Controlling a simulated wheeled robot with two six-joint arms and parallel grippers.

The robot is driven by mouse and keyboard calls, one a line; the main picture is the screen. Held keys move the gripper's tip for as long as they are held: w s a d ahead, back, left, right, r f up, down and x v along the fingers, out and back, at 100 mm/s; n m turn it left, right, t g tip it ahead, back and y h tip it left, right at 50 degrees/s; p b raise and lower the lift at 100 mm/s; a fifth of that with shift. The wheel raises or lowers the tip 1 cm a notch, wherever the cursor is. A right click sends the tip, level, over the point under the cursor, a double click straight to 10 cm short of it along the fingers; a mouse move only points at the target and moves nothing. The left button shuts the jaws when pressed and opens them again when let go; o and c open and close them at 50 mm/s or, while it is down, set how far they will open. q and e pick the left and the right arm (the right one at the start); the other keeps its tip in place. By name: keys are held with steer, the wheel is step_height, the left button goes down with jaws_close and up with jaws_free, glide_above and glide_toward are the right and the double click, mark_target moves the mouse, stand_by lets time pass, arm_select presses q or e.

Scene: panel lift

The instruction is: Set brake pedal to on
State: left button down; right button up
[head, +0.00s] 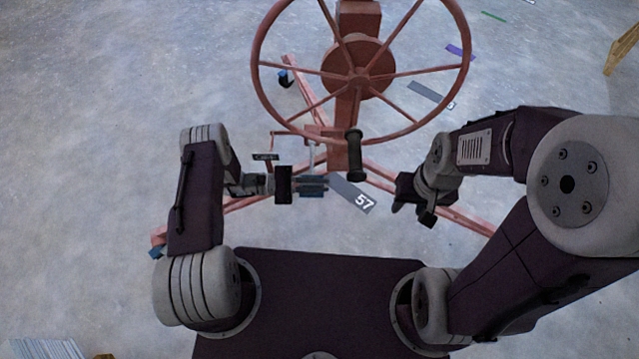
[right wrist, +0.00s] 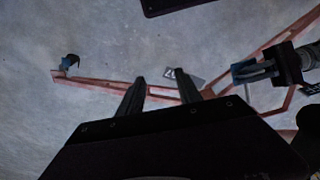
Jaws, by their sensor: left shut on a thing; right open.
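The red panel lift (head: 345,115) stands in front of me, with its large spoked wheel (head: 358,73) facing up. Low on its column, a thin red bar carries a small dark labelled plate (head: 265,156), and a pale upright piece (head: 311,155) runs down to my left gripper. My left gripper (head: 312,186) is shut at the lower end of that piece, on what appears to be the brake pedal; the fingers hide most of it. It also shows in the right wrist view (right wrist: 255,72). My right gripper (head: 414,208) is open and empty, right of the column; its fingers show in the right wrist view (right wrist: 160,86).
A black crank handle (head: 354,155) hangs from the wheel between my grippers. A grey floor plate marked 57 (head: 345,191) lies below the column. Floor at left is clear.

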arm_select(q)
steer(key=shift+w+a+f+b, duration=0.1)
steer(key=shift+w+f+b, duration=0.15)
steer(key=shift+f, duration=0.35)
steer(key=c, duration=1.5)
jaws_free()
steer(key=shift+s, duration=0.1)
steer(key=shift+s+a+p, duration=0.15)
steer(key=shift+a+p, duration=0.25)
steer(key=shift+a, duration=1.85)
steer(key=shift+s+a+p, duration=0.15)
steer(key=shift+a+p, duration=0.2)
steer(key=shift+a, duration=1.9)
